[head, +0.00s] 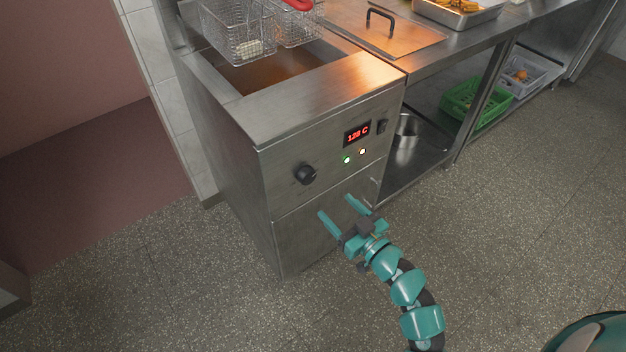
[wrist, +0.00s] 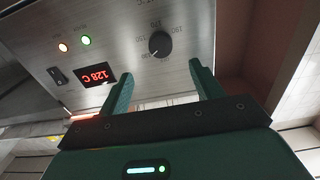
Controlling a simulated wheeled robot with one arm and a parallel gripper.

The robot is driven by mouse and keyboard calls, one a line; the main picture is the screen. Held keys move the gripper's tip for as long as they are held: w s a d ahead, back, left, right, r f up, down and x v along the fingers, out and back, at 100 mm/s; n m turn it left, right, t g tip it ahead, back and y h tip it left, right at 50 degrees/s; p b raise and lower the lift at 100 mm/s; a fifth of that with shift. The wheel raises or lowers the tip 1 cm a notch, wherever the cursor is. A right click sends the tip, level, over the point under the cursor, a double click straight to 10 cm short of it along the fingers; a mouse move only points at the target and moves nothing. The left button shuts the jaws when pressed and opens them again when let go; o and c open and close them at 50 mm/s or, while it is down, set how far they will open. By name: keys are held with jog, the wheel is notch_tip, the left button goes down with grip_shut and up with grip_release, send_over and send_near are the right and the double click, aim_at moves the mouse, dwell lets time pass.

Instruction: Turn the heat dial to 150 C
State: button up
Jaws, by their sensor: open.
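The heat dial (head: 306,174) is a round black knob on the fryer's steel front panel, left of the display. It also shows in the wrist view (wrist: 160,44) with numbers printed around it, too small to read surely. The red display (head: 357,134) reads 128 C, and it shows in the wrist view (wrist: 96,74) too. My gripper (head: 339,208) is open and empty, in front of the fryer and lower right of the dial. In the wrist view its two fingers (wrist: 158,82) stand apart, with the dial beyond the gap between them, not touched.
A green light (head: 346,160) and an orange light (head: 362,151) are lit below the display. A black switch (head: 382,126) is right of it. Wire baskets (head: 237,32) hang over the oil vat on top. Floor in front is clear.

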aim_at(310, 180)
jog(key=p+x, duration=0.2)
jog(key=x, duration=0.9)
jog(key=c, duration=1)
